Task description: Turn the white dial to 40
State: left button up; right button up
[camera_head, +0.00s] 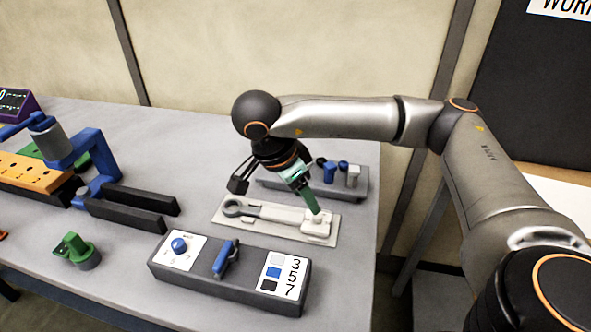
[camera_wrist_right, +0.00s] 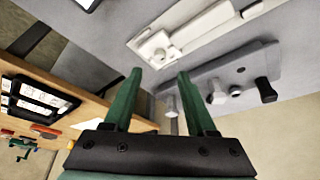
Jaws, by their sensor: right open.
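A pale tray (camera_head: 275,219) on the table holds a grey wrench-shaped tool (camera_head: 262,210) with a ring at its left end. A small white dial-like part (camera_head: 318,226) sits at the tray's right end; it also shows in the right wrist view (camera_wrist_right: 157,47). No scale or number on it can be read. My right gripper (camera_head: 314,209) has green fingers, pointing down just above this part. In the wrist view the right gripper (camera_wrist_right: 160,74) is open, with nothing visible between the fingertips. Contact with the part cannot be told. My left gripper is not visible.
A dark box (camera_head: 230,284) with a blue knob, a blue lever and a 3-5-7 panel stands in front. A grey block (camera_head: 355,184) with several pegs lies behind. Blue and orange fixtures (camera_head: 88,160) and black bars (camera_head: 125,212) stand left. The table ends at the right.

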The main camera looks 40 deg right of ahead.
jog(key=shift+p+v, duration=0.55)
jog(key=shift+v, duration=2.2)
